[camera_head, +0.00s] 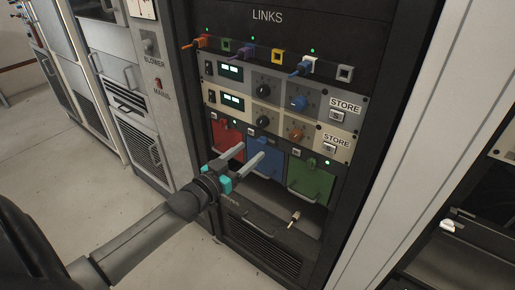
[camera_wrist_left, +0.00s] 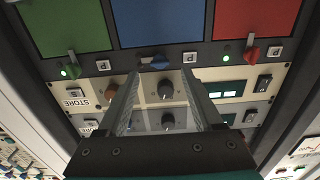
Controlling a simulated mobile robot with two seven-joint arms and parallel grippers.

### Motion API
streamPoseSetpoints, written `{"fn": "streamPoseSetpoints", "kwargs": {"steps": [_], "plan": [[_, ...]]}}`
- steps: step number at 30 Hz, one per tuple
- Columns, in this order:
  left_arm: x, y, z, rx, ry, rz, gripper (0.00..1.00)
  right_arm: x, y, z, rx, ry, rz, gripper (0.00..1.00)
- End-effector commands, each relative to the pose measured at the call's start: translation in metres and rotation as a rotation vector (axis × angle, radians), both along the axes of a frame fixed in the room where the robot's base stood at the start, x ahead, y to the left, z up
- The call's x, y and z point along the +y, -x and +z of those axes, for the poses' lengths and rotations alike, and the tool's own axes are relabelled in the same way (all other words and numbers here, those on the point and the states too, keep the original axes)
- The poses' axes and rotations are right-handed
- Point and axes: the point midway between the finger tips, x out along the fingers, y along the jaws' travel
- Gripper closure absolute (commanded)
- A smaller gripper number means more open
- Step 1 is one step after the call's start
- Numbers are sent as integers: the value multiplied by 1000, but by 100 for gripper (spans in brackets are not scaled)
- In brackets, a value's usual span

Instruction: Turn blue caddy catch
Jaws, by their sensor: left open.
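The blue caddy (camera_head: 267,160) sits in the rack between the red caddy (camera_head: 226,136) and the green caddy (camera_head: 311,179). In the left wrist view, the blue caddy (camera_wrist_left: 160,20) fills the top middle, with its blue catch (camera_wrist_left: 152,63) at its edge. That catch lies sideways, while the red catch (camera_wrist_left: 252,53) and green catch (camera_wrist_left: 72,66) point along their caddies. My left gripper (camera_head: 252,152) is open in front of the blue caddy. In the wrist view its fingertips lie either side of the blue catch; contact cannot be told. My right gripper is out of view.
Above the caddies are STORE panels with dark knobs (camera_head: 263,91), a blue knob (camera_head: 298,103) and an orange knob (camera_head: 296,134). Coloured link plugs (camera_head: 249,53) line the top. Floor (camera_head: 70,185) is clear at left.

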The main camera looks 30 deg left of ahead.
Motion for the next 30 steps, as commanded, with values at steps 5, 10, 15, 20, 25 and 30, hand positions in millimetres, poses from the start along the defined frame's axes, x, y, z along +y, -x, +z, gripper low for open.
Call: {"fn": "streamPoseSetpoints", "kwargs": {"steps": [5, 10, 15, 20, 25, 30], "plan": [[-1, -21, -1, -2, 0, 0, 32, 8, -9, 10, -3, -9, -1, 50], [-3, -36, -1, -1, 0, 0, 32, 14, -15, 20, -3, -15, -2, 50], [-4, -45, -1, 0, 0, -1, 32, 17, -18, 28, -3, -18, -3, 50], [-4, -48, -1, 2, 0, 0, 32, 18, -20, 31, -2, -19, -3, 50], [-4, -48, 0, 2, 0, 0, 32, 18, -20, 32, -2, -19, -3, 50], [-4, -48, 0, 1, 0, 0, 43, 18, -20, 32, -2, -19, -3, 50]]}}
